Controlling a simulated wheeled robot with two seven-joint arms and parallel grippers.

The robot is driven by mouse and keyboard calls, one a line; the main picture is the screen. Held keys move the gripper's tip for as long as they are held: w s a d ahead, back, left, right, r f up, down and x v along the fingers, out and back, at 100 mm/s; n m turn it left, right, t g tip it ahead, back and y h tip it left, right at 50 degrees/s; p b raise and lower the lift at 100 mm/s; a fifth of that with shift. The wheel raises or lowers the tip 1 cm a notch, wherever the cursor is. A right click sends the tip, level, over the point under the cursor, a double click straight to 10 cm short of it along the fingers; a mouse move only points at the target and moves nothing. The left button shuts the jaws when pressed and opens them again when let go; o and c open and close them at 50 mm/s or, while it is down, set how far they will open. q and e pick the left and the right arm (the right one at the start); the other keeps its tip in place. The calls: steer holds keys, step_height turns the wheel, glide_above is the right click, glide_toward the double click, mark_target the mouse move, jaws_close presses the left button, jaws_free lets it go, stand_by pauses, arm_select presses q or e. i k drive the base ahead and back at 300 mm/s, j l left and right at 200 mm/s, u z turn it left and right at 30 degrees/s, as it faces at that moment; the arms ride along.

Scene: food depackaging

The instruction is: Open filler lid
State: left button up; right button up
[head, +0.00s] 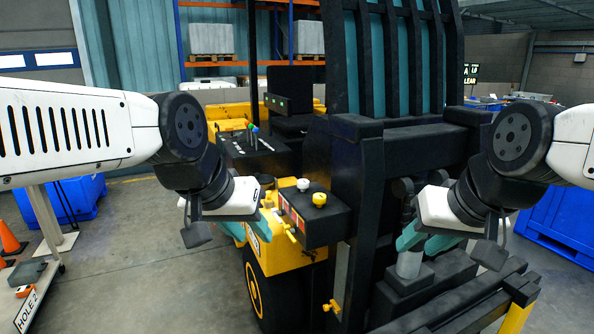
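A black box on the side of a yellow and black forklift carries a white round cap (303,184) and a yellow round cap (319,199). Both sit upright on its top; I cannot tell which is the filler lid. My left gripper (255,222) is left of the box, beside the yellow body, with its teal fingers apart and nothing visible between them. My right gripper (422,243) is right of the mast, pointing down near a grey cylinder (409,264). Its teal fingers are partly hidden by my wrist, and I cannot tell whether they touch the cylinder.
The black mast (372,190) stands between my two grippers. A control panel with coloured levers (252,136) lies behind the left gripper. Blue crates (62,198) and an orange cone (10,239) stand at the left. Open floor lies at the lower left.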

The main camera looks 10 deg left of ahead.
mark_target(262, 179)
steer(key=i+j+z, duration=0.25)
steer(key=z, duration=0.15)
steer(key=i+j+z, duration=0.15)
steer(key=j+z, duration=0.25)
steer(key=i+j+z, duration=0.15)
steer(key=j, duration=0.5)
steer(key=i+j+z, duration=0.15)
steer(key=j, duration=0.5)
steer(key=i+j+z, duration=0.2)
steer(key=j, duration=0.45)
steer(key=i+j, duration=0.1)
steer(key=j, duration=1.75)
steer(key=i+j, duration=0.15)
steer(key=j, duration=0.8)
steer(key=z, duration=0.05)
